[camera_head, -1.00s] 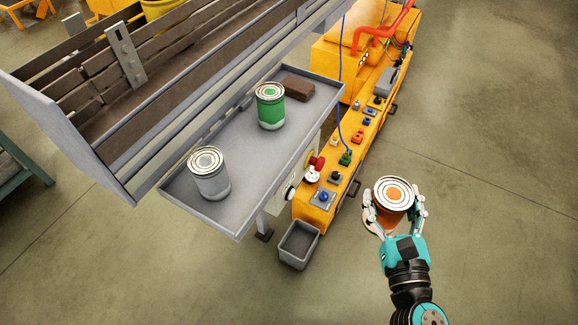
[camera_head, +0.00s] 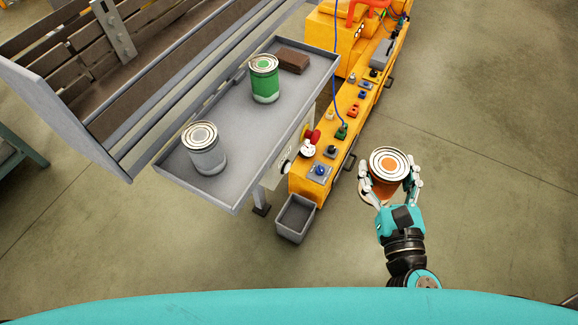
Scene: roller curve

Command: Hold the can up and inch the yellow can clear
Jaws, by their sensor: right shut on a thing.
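An orange can (camera_head: 388,187) with a silver lid and orange centre is upright between the fingers of my right gripper (camera_head: 391,191). The gripper is shut on it and holds it in the air, to the right of the yellow machine and apart from the tray. A green can (camera_head: 264,80) and a grey-white can (camera_head: 204,150) stand upright on the grey tray (camera_head: 222,190). I see no can that is plainly yellow. My left gripper is not in view.
A brown block (camera_head: 292,61) lies at the tray's far end. The yellow control console (camera_head: 352,113) with buttons and knobs runs along its right side. A small grey bin (camera_head: 296,218) is on the floor below. Open floor lies to the right.

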